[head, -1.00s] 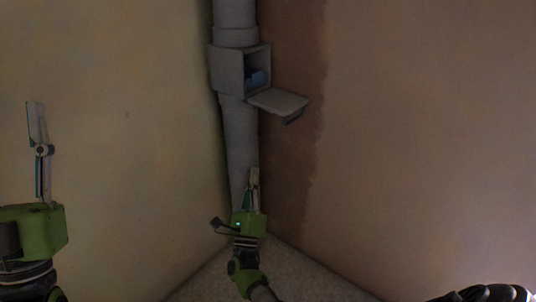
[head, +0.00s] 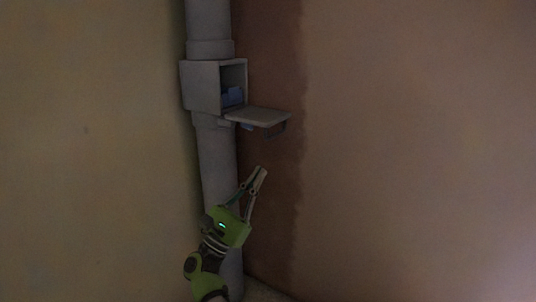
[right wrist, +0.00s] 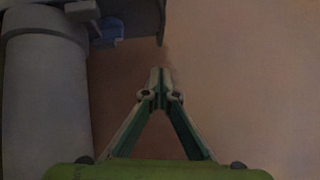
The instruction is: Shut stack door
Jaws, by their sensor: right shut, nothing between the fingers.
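The grey stack pipe (head: 215,160) runs down the wall corner with a box-shaped access opening (head: 200,86) on it. Its flat door (head: 258,117) hangs open, folded down to about level and sticking out to the right, with a handle (head: 276,130) under its outer edge. My right gripper (head: 262,172) is shut and empty, below the door and in front of the pipe's right side, apart from the door. In the right wrist view its fingertips (right wrist: 160,72) meet, with the pipe (right wrist: 45,95) at left. My left gripper is out of view.
A pale wall (head: 90,150) stands on the left. The right wall (head: 410,150) has a darker brown strip (head: 275,195) beside the pipe. The space right of the door is free. A bit of floor (head: 262,292) shows at the bottom.

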